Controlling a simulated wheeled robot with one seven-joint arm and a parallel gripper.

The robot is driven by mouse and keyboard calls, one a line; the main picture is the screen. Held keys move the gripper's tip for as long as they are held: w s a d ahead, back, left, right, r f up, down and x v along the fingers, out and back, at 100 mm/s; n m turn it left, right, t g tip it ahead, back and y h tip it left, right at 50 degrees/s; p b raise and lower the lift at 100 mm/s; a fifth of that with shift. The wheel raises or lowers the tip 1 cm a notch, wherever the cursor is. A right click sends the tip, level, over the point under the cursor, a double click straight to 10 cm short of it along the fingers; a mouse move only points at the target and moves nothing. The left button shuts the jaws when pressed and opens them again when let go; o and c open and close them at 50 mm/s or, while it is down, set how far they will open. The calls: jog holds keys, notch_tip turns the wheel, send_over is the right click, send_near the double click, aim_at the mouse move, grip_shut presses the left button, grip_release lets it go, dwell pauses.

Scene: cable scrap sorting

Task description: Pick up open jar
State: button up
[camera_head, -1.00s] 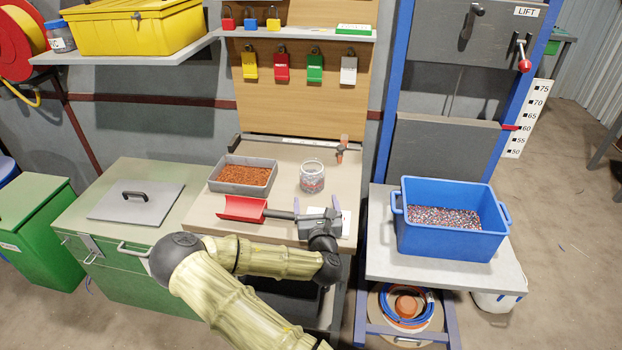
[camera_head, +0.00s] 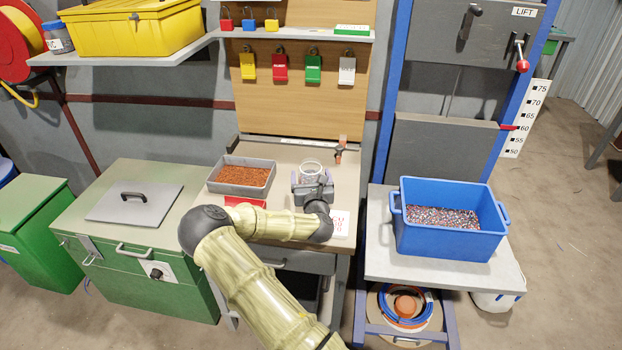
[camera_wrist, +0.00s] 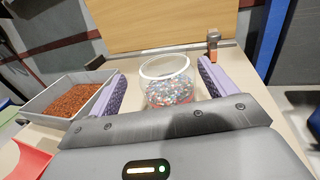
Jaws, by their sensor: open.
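The open jar (camera_wrist: 169,84) is clear, with a pale rim and mixed coloured granules inside, and stands upright on the workbench. In the head view the jar (camera_head: 311,169) shows just beyond my gripper (camera_head: 312,183), which hides its lower part. In the wrist view my gripper (camera_wrist: 163,88) is open, with one purple finger pad at the left of the jar and one at the right. The jar lies between or just ahead of the pads, with some room showing on both sides near its rim. Whether a pad touches it lower down I cannot tell.
A grey tray of reddish-brown granules (camera_head: 262,162) stands left of the jar. A red scoop (camera_head: 245,201) lies partly hidden by my arm. A blue bin of granules (camera_head: 408,238) stands on the right platform.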

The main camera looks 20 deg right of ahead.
aim_at(310, 160)
jog(key=x, duration=0.4)
jog(key=shift+d+r, duration=0.25)
jog(key=shift+r, duration=0.1)
jog(key=shift+w+d, duration=0.15)
jog(key=shift+w, duration=0.3)
jog(key=c, duration=1.1)
notch_tip(310, 160, up, 10)
jog(key=p, duration=0.1)
